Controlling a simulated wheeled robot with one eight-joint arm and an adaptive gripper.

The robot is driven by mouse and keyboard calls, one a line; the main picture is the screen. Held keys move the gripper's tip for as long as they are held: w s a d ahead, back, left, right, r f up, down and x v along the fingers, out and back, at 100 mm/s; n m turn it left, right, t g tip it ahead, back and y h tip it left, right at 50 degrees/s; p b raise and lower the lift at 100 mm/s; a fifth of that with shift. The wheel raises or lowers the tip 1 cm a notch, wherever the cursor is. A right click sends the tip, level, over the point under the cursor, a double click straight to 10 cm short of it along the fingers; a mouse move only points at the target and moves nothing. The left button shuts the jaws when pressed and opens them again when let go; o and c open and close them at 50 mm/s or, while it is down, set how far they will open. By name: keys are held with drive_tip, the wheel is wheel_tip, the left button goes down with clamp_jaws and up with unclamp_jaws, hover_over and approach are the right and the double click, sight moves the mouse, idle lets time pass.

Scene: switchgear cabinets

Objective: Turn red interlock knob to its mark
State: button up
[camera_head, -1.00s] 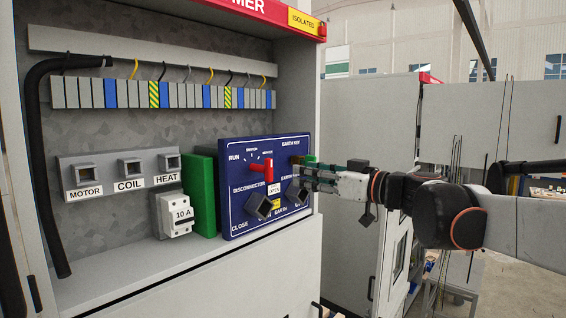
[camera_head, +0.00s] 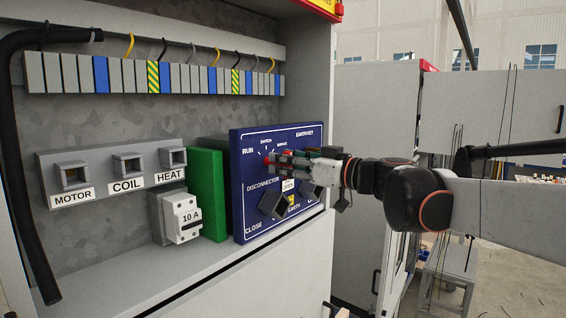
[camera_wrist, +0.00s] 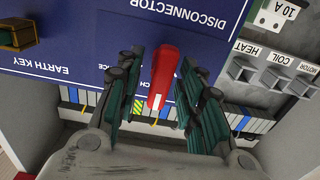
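The red interlock knob (camera_wrist: 162,76) stands out from the blue panel (camera_wrist: 80,40). In the wrist view it sits between the two green-padded fingers of my gripper (camera_wrist: 163,66), with a gap on each side. In the head view the red knob (camera_head: 267,160) is partly hidden by my gripper (camera_head: 280,161), which reaches in from the right. White marks fan out above the knob; the RUN label (camera_head: 248,151) is at the left and smaller labels are hard to read. The fingers hide most of the marks in the wrist view.
Black selector handles (camera_head: 273,204) stick out below the knob. The EARTH KEY lock (camera_wrist: 17,34) is beside it in the wrist view. A green block (camera_head: 208,194) and a 10 A breaker (camera_head: 181,217) stand left of the panel. The cabinet wall borders the right.

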drive_tip(key=shift+s+d, duration=0.1)
clamp_jaws()
drive_tip(key=m+b, duration=0.1)
drive_tip(key=m, duration=0.7)
drive_tip(key=shift+w+d+f+m+b, duration=0.1)
drive_tip(key=shift+w+m+b, duration=0.1)
drive_tip(key=shift+m+b, duration=0.1)
idle(0.6)
unclamp_jaws()
